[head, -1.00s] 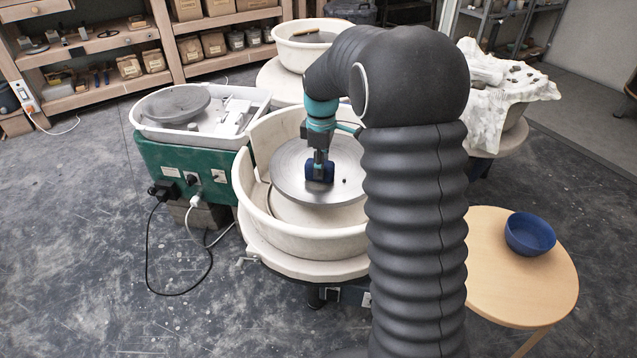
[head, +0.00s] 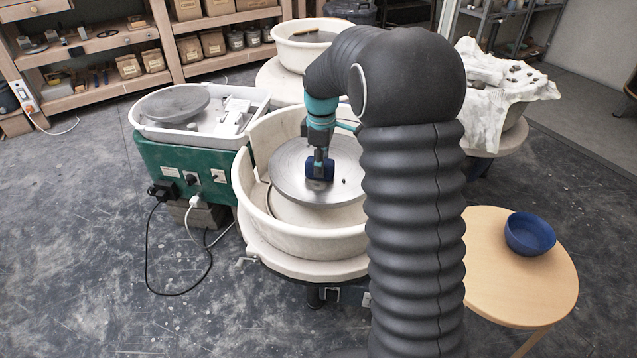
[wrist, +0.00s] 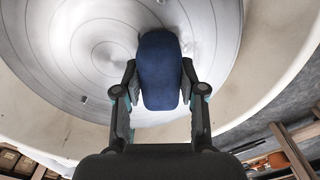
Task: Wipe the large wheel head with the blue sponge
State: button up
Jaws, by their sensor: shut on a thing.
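The large wheel head (head: 290,172) is a round grey metal disc inside a cream splash pan (head: 300,240). My gripper (head: 319,165) is over the disc, pointing down, shut on the blue sponge (head: 327,170). The sponge is at the disc's surface; whether it presses on it I cannot tell exactly. In the wrist view the sponge (wrist: 160,70) sits between the two fingers of my gripper (wrist: 160,88), with the wheel head (wrist: 90,45) and its ring grooves behind it. A pale smeared patch shows beside the sponge. My arm hides the pan's right side.
A smaller green wheel (head: 190,170) with a grey head stands at the left, its cables on the floor. A blue bowl (head: 530,233) is on a round wooden table (head: 500,290) at the right. A cloth-covered tub (head: 500,100) and another basin (head: 305,50) stand behind.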

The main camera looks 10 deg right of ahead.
jog(key=shift+s+a+b, duration=0.2)
jog(key=shift+s+a, duration=0.15)
jog(key=shift+s, duration=0.3)
jog(key=shift+s+a+b, duration=0.2)
jog(key=shift+s+a, duration=0.1)
jog(key=shift+s, duration=0.4)
jog(key=shift+s+a+b, duration=0.2)
jog(key=shift+s+a, duration=0.15)
jog(key=shift+s, duration=0.3)
jog(key=shift+s+a+f, duration=0.15)
jog(key=shift+s+a, duration=0.05)
jog(key=shift+s, duration=0.15)
jog(key=shift+r+p, duration=0.55)
jog(key=shift+r, duration=0.25)
